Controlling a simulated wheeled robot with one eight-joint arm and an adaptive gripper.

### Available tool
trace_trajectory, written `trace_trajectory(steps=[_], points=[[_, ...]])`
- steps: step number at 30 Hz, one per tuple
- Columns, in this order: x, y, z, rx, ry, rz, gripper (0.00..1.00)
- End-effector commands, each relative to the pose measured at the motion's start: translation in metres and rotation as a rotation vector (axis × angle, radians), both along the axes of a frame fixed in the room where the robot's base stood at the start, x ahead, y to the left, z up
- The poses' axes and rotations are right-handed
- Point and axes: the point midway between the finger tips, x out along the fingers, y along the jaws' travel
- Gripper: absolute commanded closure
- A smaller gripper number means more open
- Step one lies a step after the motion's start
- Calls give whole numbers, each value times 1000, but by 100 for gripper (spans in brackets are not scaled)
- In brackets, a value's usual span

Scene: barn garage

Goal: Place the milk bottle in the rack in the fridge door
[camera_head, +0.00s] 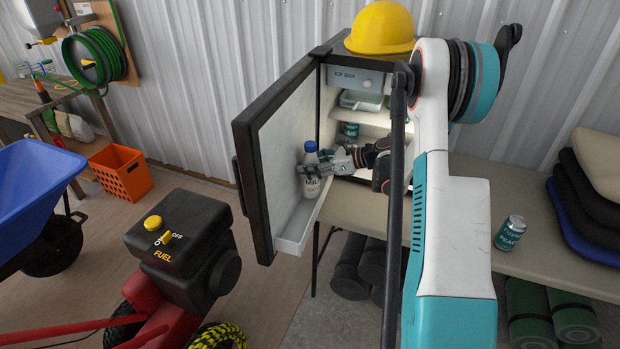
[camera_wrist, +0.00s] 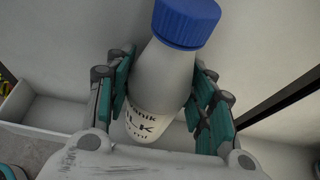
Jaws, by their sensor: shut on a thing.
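The milk bottle (camera_head: 311,172) is white with a blue cap and a printed label. My gripper (camera_head: 327,165) is shut on it, near the inner face of the open fridge door (camera_head: 278,160). In the wrist view the bottle (camera_wrist: 158,80) stands between the two finger pads of my gripper (camera_wrist: 162,100), slightly tilted in the picture. The white door rack (camera_head: 292,243) runs along the bottom of the door, and its wall also shows in the wrist view (camera_wrist: 40,132). The bottle is above or at the rack; whether its base touches the rack floor is hidden.
The small fridge (camera_head: 357,77) stands on a table (camera_head: 455,225), with cans inside and a yellow hard hat (camera_head: 381,28) on top. A can (camera_head: 510,233) and stacked cushions (camera_head: 590,190) are at the right. A black fuel machine (camera_head: 182,245) stands left of the door.

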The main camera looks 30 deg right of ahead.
Motion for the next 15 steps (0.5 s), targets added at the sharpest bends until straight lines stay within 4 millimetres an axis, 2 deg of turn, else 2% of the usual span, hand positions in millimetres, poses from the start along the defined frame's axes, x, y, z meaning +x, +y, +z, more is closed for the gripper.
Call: trace_trajectory(steps=[7,15], points=[[0,0,-42,1,-1,0,87],[3,2,-43,0,-1,-1,87]])
